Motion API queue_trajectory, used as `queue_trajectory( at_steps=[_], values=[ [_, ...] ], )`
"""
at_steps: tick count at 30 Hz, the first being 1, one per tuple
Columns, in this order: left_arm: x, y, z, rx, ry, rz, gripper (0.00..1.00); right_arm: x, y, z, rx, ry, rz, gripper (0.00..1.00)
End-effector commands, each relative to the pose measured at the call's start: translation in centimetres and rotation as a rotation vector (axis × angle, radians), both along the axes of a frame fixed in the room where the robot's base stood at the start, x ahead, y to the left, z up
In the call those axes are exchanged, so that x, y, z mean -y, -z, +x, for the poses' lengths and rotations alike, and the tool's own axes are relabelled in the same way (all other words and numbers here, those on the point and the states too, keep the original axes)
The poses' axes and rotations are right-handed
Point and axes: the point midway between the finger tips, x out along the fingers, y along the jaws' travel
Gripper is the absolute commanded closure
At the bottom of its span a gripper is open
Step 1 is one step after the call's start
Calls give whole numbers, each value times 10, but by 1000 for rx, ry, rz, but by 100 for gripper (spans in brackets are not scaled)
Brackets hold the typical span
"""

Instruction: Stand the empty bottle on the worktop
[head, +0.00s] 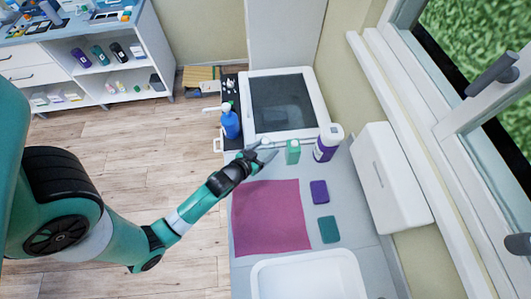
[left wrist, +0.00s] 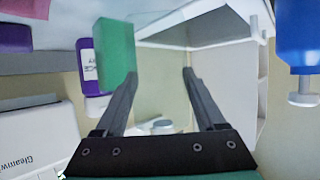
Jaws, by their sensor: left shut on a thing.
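My left gripper (head: 266,150) is over the far part of the grey worktop (head: 345,212), just beyond the pink cloth. Its fingers (left wrist: 158,95) stand apart in the left wrist view, shut on a pale, see-through thing that I take for the empty bottle (head: 265,143). The bottle's outline is faint and its tilt is hard to tell. A small pale round part (left wrist: 161,127) shows between the fingers. I cannot tell whether the bottle touches the worktop. My right gripper is not in view.
A green block-like item (head: 292,152) and a purple-and-white bottle (head: 327,143) stand close right of the gripper. The pink cloth (head: 270,215), purple sponge (head: 319,191), teal sponge (head: 329,229) and white basin (head: 308,258) lie nearer. A dark-windowed white box (head: 255,106) is behind.

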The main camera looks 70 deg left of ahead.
Motion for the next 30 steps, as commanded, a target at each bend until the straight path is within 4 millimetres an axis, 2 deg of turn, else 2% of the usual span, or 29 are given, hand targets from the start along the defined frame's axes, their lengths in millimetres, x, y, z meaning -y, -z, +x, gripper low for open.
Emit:
queue_trajectory(
  at_steps=[1,4,15,16,18,20,21,30],
  values=[
    [1,15,0,-4,1,0,83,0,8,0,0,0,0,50],
    [1,28,0,-2,1,-1,83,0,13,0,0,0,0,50],
    [1,32,0,-2,2,1,83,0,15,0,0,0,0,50],
    [1,31,0,-2,2,1,25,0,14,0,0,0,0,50],
    [1,31,0,-2,2,1,12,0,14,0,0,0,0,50],
    [1,31,0,-2,2,1,1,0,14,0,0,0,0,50],
    [1,31,0,-2,2,1,0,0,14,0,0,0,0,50],
    [3,26,-4,-3,2,0,0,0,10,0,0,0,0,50]
  ],
)
